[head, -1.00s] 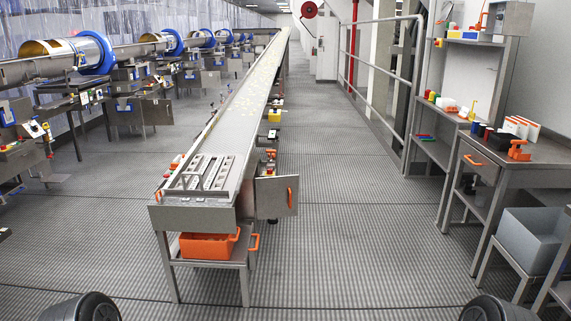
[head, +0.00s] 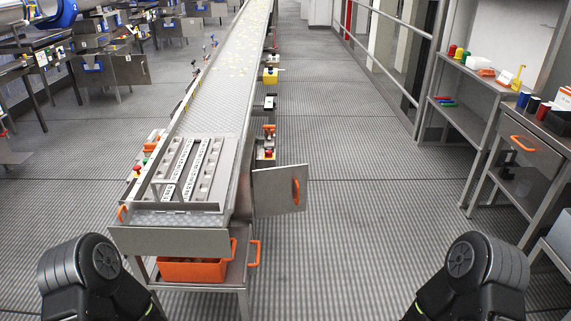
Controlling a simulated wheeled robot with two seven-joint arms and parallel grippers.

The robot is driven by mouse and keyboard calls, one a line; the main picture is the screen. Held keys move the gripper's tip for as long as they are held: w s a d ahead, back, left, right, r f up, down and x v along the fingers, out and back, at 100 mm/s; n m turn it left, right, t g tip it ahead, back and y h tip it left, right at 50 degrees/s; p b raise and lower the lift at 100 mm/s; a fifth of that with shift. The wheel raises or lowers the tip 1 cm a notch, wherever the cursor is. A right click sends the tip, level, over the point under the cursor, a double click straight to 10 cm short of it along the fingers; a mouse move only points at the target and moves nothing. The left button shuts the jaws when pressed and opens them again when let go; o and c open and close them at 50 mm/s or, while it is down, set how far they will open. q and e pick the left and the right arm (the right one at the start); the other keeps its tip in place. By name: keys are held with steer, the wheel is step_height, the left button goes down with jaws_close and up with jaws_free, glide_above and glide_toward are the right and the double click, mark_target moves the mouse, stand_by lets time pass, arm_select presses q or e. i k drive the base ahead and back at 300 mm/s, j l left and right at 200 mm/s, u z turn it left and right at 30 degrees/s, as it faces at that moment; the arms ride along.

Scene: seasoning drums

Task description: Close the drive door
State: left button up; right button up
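The drive door (head: 277,190) is a grey metal panel on the right side of the conveyor's near end. It stands open, swung out to the right, with an orange handle (head: 296,192) near its outer edge. The conveyor (head: 222,80) runs from the near end far into the background. In the head view my two dark arms show at the lower left and lower right, both well apart from the door. Neither gripper shows.
An orange bin (head: 192,270) sits on the shelf under the conveyor's near end. A metal workbench (head: 535,150) with an orange-handled drawer stands at the right, near a shelf rack (head: 470,85). The floor (head: 370,200) between door and workbench is clear.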

mark_target(281, 190)
steer(key=i+u, duration=0.1)
steer(key=u, duration=0.3)
steer(key=i+l+u, duration=0.1)
steer(key=u, duration=0.25)
steer(key=i+l+u, duration=0.1)
steer(key=i+l, duration=0.2)
steer(key=i+l+u, duration=0.15)
steer(key=l, duration=0.25)
steer(key=i+l+u, duration=0.1)
steer(key=i+l, duration=0.25)
steer(key=i+l+u, duration=0.15)
steer(key=l, duration=0.35)
steer(key=i+j, duration=0.05)
steer(key=i, duration=0.05)
